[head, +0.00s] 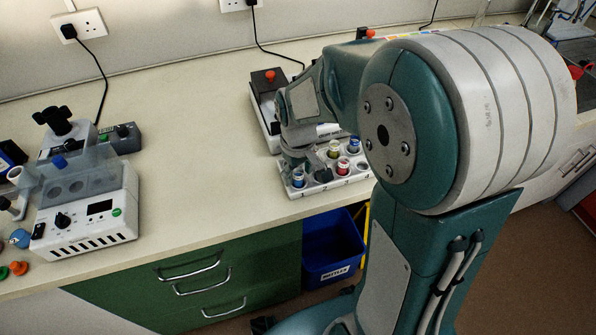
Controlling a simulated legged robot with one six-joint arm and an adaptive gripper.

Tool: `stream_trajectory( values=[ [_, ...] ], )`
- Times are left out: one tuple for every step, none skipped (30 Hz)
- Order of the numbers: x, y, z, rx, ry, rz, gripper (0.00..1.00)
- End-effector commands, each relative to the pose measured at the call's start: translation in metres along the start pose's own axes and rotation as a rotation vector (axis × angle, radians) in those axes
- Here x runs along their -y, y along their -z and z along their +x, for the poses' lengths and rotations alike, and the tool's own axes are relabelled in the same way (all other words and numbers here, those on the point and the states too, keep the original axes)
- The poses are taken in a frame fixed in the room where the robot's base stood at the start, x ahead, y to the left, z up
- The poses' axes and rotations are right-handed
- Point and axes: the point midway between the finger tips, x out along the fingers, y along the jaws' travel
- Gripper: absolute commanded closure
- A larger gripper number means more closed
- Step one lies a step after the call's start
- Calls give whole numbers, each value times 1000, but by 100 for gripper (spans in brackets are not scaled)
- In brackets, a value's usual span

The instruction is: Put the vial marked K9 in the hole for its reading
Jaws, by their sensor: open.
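A white rack (322,188) with numbered positions along its front edge stands near the bench's front edge. It holds several small vials: one with blue and white on it (298,179) at the front left, a yellow one (333,149), a red and blue one (343,166), and another (354,145) at the back right. The marks on the vials are too small to read, so I cannot tell which is K9. My gripper (297,162) is open, pointing down over the left end of the rack, close above the front-left vial. Its fingertips are partly hidden. My arm hides the rack's right end.
A white instrument (88,229) with a knob, small display and clear holed block stands at the left. A grey and black device (270,97) with a red knob stands behind the rack. The bench between is clear. A blue bin (333,243) stands below.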

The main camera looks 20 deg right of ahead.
Motion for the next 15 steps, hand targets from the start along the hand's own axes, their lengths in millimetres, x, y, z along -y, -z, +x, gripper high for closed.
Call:
stream_trajectory(
  values=[
    [0, 0, 0, 0, 0, 0, 32],
    [0, 0, -1, 0, 0, 0, 32],
    [0, 0, -2, -1, 0, 0, 32],
    [0, 0, -4, -1, -1, 0, 32],
    [0, 0, -7, -2, -1, 0, 32],
    [0, 1, -12, -4, -2, 0, 32],
    [0, 1, -17, -5, -2, 0, 32],
    [0, 1, -22, -6, -2, 0, 32],
    [0, 1, -30, -5, -2, 0, 32],
    [0, 1, -37, -7, -2, 0, 32],
    [0, 1, -43, -7, -2, 0, 32],
    [0, 1, -52, -6, -2, 0, 32],
    [0, 1, -58, -7, -2, 0, 32],
    [0, 1, -65, -6, -2, 0, 32],
    [0, 1, -73, -5, -2, 0, 32]
  ],
)
